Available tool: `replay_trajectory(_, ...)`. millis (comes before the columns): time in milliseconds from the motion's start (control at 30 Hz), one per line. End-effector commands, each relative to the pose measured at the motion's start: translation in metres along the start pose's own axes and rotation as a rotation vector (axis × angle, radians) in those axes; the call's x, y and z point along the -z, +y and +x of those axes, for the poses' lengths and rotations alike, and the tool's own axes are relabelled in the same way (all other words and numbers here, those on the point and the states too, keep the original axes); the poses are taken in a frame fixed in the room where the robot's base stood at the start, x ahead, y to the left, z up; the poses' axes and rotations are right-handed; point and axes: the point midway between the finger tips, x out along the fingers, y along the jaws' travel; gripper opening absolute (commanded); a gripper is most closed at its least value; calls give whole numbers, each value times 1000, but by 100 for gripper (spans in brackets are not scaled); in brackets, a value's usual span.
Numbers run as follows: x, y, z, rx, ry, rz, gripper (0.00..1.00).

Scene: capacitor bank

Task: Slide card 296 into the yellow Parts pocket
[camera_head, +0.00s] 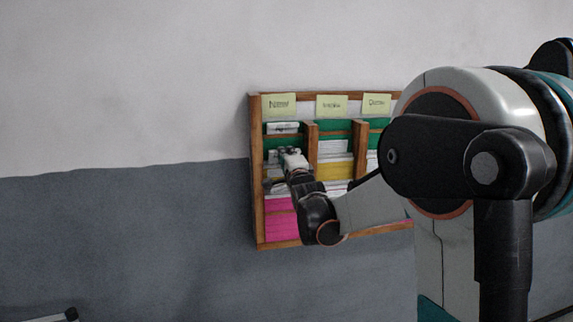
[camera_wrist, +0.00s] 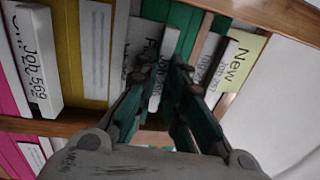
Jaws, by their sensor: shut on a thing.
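A wooden card rack (camera_head: 256,180) hangs on the wall, with green, yellow and pink pockets in columns. A yellow pocket (camera_head: 335,171) shows in the middle column; yellow (camera_wrist: 70,30) also shows left of the fingers in the wrist view. My gripper (camera_head: 290,158) is in front of the rack's left column. In the wrist view, my gripper (camera_wrist: 166,78) is shut on a white card (camera_wrist: 155,45), whose lettering I cannot read in full, so I cannot confirm it is 296. My fingers hide part of the card, and the arm covers the rack's right side.
A card reading Job 569 (camera_wrist: 37,60) stands at left in the wrist view, and another white card (camera_wrist: 205,62) is right of my fingers. Pale yellow header notes (camera_head: 278,104) run along the rack's top. Wooden dividers (camera_head: 312,140) separate the columns.

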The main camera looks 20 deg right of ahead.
Motion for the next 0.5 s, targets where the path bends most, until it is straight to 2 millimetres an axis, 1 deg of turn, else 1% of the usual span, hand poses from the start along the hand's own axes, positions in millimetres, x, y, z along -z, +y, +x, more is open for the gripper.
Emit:
replay_trajectory(33,0,1,0,7,0,1,0)
replay_trajectory(500,0,-30,5,16,0,0,0)
